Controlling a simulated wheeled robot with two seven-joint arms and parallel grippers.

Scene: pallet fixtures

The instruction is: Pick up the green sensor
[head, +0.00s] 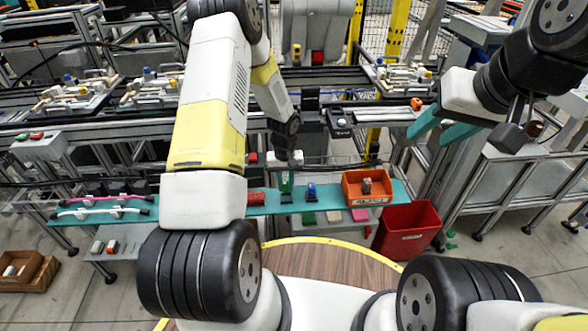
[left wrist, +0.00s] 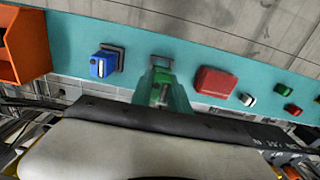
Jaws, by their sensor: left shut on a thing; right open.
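The green sensor (left wrist: 162,77) is a small green block in the left wrist view, between the two teal fingers of my left gripper (left wrist: 164,95). The gripper is shut on it, and the fingers hide part of it. A dark mount shows just beyond the sensor, on the teal shelf. In the head view my left gripper (head: 286,182) points down at the shelf, and the sensor is largely hidden there. My right gripper (head: 443,127) is open and empty, with its teal fingers apart, well to the right above the shelf.
The teal shelf (head: 330,203) also holds a blue sensor (head: 311,191) just right of my left gripper, a red block (head: 256,198) to its left and an orange bin (head: 358,199). A red bin (head: 408,232) stands on the floor at the right.

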